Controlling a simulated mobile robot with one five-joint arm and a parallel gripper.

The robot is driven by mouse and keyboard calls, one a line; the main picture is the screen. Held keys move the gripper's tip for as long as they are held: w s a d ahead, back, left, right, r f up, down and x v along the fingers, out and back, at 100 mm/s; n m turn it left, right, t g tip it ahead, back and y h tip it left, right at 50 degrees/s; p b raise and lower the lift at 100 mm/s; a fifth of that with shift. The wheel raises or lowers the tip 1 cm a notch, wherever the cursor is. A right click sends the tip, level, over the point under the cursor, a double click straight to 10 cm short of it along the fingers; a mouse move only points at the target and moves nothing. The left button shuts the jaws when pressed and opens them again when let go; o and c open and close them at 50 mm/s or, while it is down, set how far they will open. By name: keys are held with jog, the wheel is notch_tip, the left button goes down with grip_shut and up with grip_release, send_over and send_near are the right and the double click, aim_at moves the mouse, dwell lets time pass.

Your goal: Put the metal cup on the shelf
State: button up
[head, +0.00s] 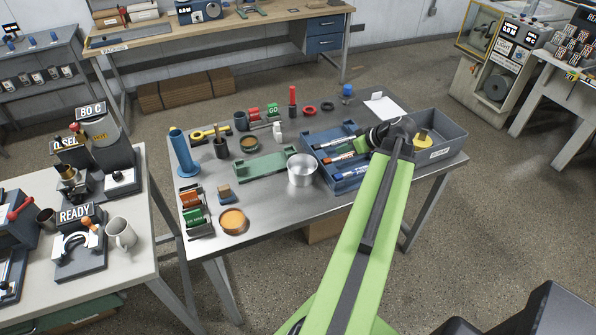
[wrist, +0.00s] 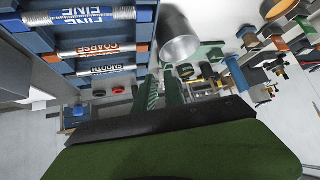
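A shiny silver metal cup (head: 301,171) stands upright on the grey metal table, at the right end of a green tray and left of a blue divided tray. It also shows in the wrist view (wrist: 179,40) at the upper middle, beyond the fingertips. My gripper (head: 381,135) is over the right part of the table, above the blue tray and apart from the cup. In the wrist view its fingers (wrist: 161,88) stand a little apart, with nothing seen between them. A low shelf unit (head: 38,49) with small devices stands at the far left back.
The blue tray (head: 345,183) holds labelled tubes. A grey bin (head: 451,150) sits at the table's right end. A blue cylinder (head: 183,152), an orange dish (head: 233,221) and small parts crowd the left. The front middle of the table is clear.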

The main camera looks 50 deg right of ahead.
jog(key=b, duration=0.8)
send_near(312, 160)
jog(key=x, duration=0.2)
jog(key=b+x, duration=0.3)
jog(key=x, duration=0.2)
jog(key=shift+w+d+f, duration=0.1)
jog(key=shift+d, duration=0.1)
jog(key=shift+w+f, duration=0.15)
jog(key=shift+w, duration=0.15)
grip_shut()
